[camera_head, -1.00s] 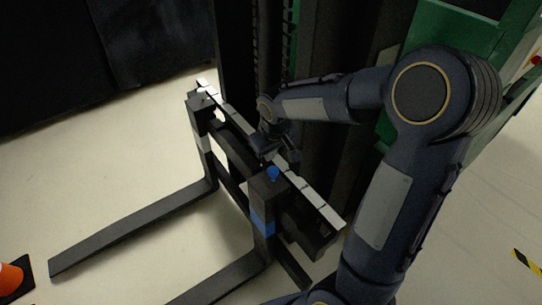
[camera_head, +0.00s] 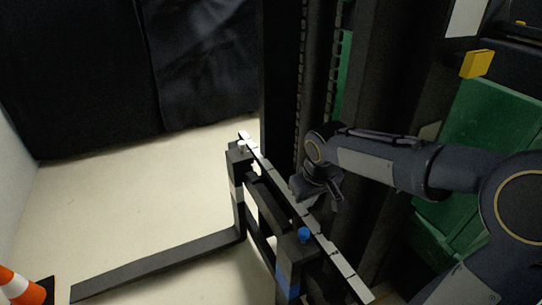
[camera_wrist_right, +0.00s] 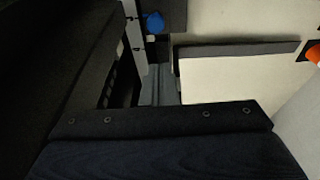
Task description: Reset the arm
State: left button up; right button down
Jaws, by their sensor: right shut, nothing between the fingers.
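My right arm reaches in from the right in the head view, bent at the elbow, with its forearm roughly level. My right gripper (camera_head: 334,200) is small and dark at its end, just behind the forklift carriage's notched top bar (camera_head: 302,209). It looks shut and empty. I cannot tell whether it touches the bar. A blue knob (camera_head: 304,235) on the near fork bracket is below and in front of the gripper; it also shows in the right wrist view (camera_wrist_right: 153,22). My left gripper is out of view.
A fork (camera_head: 160,263) extends left over the pale floor. The dark mast (camera_head: 283,90) and green body (camera_head: 490,125) stand close behind the arm. A traffic cone (camera_head: 22,288) is at lower left. Black covers (camera_head: 70,75) hang at the back.

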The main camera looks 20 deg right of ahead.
jog(key=s+a+m+t+y, duration=0.15)
jog(key=s+a, duration=0.25)
jog(key=s, duration=0.6)
jog(key=s+a+m+t+y, duration=0.1)
jog(key=s+a+y, duration=0.25)
jog(key=s, duration=0.65)
notch_tip(320, 180, up, 17)
jog(key=p, duration=1.7)
jog(key=shift+r+h, duration=0.15)
jog(key=shift+h, duration=0.25)
